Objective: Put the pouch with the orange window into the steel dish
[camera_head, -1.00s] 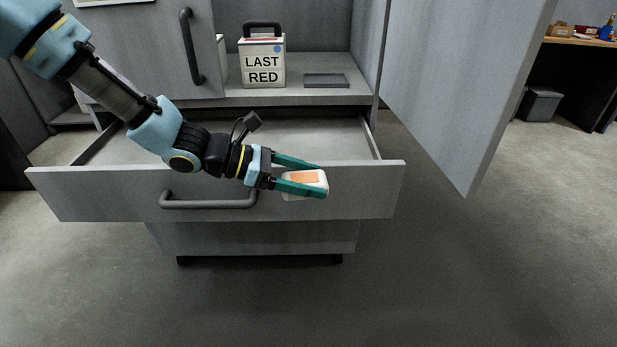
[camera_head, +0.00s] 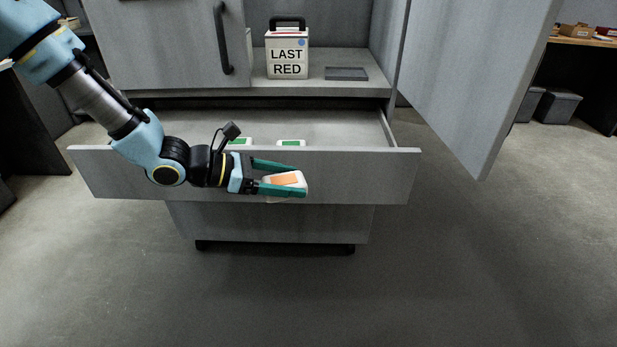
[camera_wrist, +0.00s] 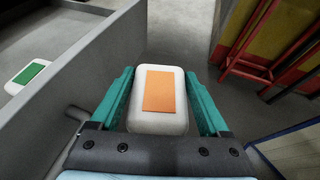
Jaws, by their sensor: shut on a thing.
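The white pouch with the orange window (camera_head: 284,180) is held between the teal fingers of my gripper (camera_head: 282,178), in front of the open drawer's face. In the wrist view the pouch (camera_wrist: 158,92) sits between both fingers, orange window facing the camera. My gripper is shut on it, and it hangs clear of the drawer. I see no steel dish in either view.
The open drawer (camera_head: 350,165) holds two white pouches with green windows (camera_head: 291,142). An open cabinet door (camera_head: 475,80) juts out at right. The floor in front is clear.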

